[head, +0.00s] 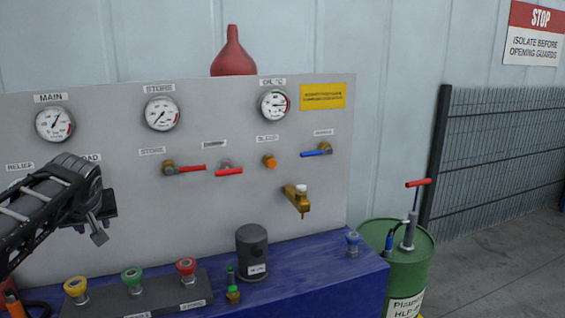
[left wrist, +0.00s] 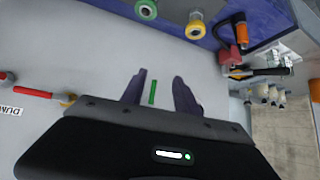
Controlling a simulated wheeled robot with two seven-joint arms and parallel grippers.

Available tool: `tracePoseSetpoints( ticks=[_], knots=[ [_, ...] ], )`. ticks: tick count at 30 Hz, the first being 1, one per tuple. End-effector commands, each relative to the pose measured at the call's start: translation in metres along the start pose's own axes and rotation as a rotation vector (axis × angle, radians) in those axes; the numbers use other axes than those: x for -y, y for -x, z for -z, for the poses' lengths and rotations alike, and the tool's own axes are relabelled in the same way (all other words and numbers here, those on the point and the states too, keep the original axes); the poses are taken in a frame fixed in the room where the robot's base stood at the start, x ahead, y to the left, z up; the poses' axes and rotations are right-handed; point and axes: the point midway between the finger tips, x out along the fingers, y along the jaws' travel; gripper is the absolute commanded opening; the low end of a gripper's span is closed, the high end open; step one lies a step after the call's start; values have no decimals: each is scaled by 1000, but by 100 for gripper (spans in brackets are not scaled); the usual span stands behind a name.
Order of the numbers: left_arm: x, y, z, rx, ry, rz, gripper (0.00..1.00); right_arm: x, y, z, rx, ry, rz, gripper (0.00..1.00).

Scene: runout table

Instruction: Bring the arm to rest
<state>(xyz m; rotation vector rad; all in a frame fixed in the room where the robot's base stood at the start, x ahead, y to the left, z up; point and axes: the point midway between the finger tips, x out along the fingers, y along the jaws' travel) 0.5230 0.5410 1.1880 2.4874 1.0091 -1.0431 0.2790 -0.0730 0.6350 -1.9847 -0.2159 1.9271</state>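My left arm comes in from the left in the head view. Its gripper (head: 100,225) hangs in front of the grey gauge panel (head: 230,215), above the block with coloured knobs. In the left wrist view the two dark fingers of this gripper (left wrist: 158,88) stand apart with nothing held between them. A thin green strip shows in the gap, and I cannot tell what it is. My right gripper is in neither view.
Red-handled valves (head: 190,169), a blue-handled valve (head: 316,153) and a brass tap (head: 297,197) stick out from the panel. Yellow, green and red knobs (head: 187,268) and a dark canister (head: 252,253) stand on the blue bench (head: 330,268). A green drum (head: 412,265) stands right.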

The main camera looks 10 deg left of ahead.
Motion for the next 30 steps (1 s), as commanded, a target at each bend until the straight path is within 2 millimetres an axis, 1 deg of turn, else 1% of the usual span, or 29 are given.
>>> tracePoseSetpoints(
  ticks=[2,5,8,11,14,16,20,21,23,24,26,27,29,30],
  knots=[
    [-1,0,2,-6,-20,-4,37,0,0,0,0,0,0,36],
    [-13,0,11,-48,-56,-49,37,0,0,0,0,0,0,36],
    [-29,-2,12,-74,-87,-101,37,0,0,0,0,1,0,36],
    [-50,-5,8,-96,-120,-163,37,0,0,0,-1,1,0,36],
    [-76,-9,-1,-108,-157,-223,37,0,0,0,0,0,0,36],
    [-97,-14,-11,-112,-186,-267,37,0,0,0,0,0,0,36],
    [-141,-27,-41,-105,-245,-353,37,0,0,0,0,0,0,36],
    [-156,-31,-53,-101,-264,-381,37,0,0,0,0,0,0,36],
    [-180,-39,-76,-88,-293,-426,37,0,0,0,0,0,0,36],
    [-198,-46,-97,-74,-315,-458,37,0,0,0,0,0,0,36],
    [-224,-58,-133,-47,-346,-508,37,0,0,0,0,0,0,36],
    [-240,-66,-162,-24,-364,-541,37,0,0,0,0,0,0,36],
    [-261,-77,-207,16,-387,-584,37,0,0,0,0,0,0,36],
    [-272,-83,-238,44,-398,-609,37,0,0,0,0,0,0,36]
  ],
)
